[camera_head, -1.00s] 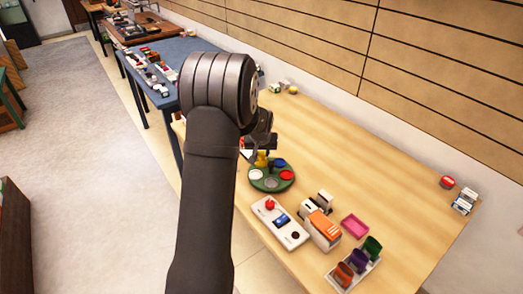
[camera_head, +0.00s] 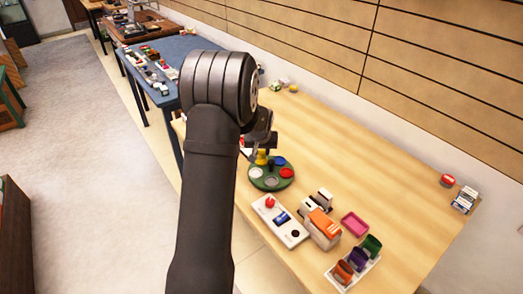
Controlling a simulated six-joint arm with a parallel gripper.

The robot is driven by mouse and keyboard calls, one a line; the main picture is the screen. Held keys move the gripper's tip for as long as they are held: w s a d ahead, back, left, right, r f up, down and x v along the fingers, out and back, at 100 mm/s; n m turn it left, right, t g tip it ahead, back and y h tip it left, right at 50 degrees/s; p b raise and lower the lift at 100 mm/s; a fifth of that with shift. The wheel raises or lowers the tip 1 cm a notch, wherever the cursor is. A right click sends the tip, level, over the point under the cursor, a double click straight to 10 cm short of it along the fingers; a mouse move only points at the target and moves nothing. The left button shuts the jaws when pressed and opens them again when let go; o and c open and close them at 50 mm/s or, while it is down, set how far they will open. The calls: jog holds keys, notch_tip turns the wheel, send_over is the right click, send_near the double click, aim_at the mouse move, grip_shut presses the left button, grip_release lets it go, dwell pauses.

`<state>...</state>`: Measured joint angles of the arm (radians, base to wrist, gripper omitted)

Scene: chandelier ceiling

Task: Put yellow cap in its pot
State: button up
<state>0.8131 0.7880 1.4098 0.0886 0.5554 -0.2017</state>
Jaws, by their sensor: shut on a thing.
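The yellow cap (camera_head: 262,157) is small and shows at the back left of a round green tray (camera_head: 272,187). My gripper (camera_head: 261,149) is right above it and shut on it. The tray also carries a blue round piece (camera_head: 279,161), a red one (camera_head: 286,173) and pale, grey-white ones (camera_head: 256,173) at the front. My arm hides part of the gripper and the area to the left. The fingertips are small and dark. I cannot tell whether the cap touches a pot beneath it.
In front of the tray lies a white panel with a red knob (camera_head: 270,202). Beside it are an orange-topped box (camera_head: 323,222), a pink tray (camera_head: 354,224) and a white holder with coloured cups (camera_head: 344,271).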

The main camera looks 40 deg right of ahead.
jog(key=shift+f, duration=1)
dwell(0.9)
jog(key=o, duration=1.4)
jog(key=shift+r, duration=0.1)
jog(key=shift+r, duration=3.7)
jog(key=shift+f, duration=0.1)
notch_tip(320, 180, down, 7)
jog(key=shift+f, duration=0.2)
